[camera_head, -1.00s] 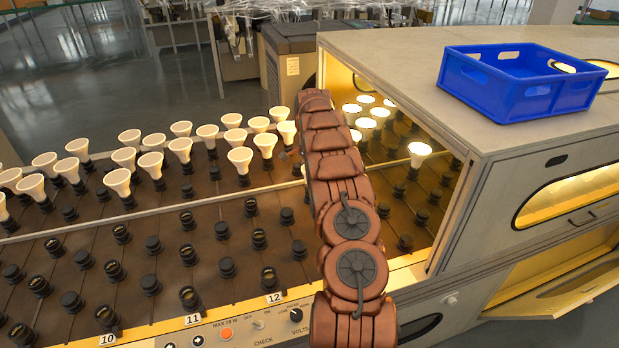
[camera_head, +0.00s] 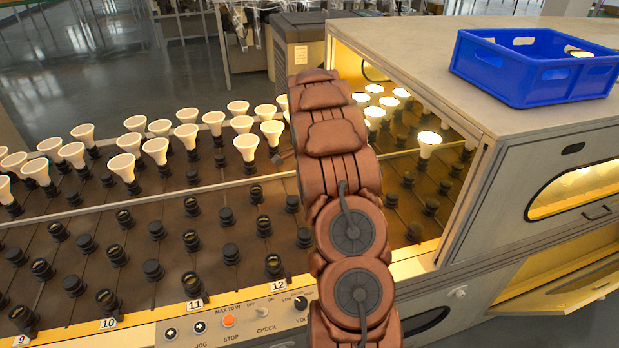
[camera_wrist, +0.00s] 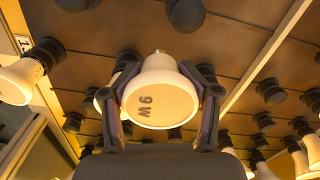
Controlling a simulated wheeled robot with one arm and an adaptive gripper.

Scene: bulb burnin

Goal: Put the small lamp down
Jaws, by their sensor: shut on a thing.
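The small lamp (camera_wrist: 160,102) is a white reflector bulb with "9 W" on its face, upside down in the wrist view. My gripper (camera_wrist: 164,82) is shut on it, with one finger on each side. The lamp's face points toward the wrist camera, and its narrow base points away toward the brown panel (camera_wrist: 118,22) of black sockets. I cannot tell whether the base touches a socket. In the head view my arm hides both gripper and lamp.
White lamps (camera_head: 125,166) stand in back sockets of the brown rack; front sockets (camera_head: 192,240) are empty. Lit lamps (camera_head: 428,142) stand inside the open grey housing (camera_head: 478,195) to the right. A blue crate (camera_head: 535,85) sits on its top. Numbered labels (camera_head: 274,287) line the front edge.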

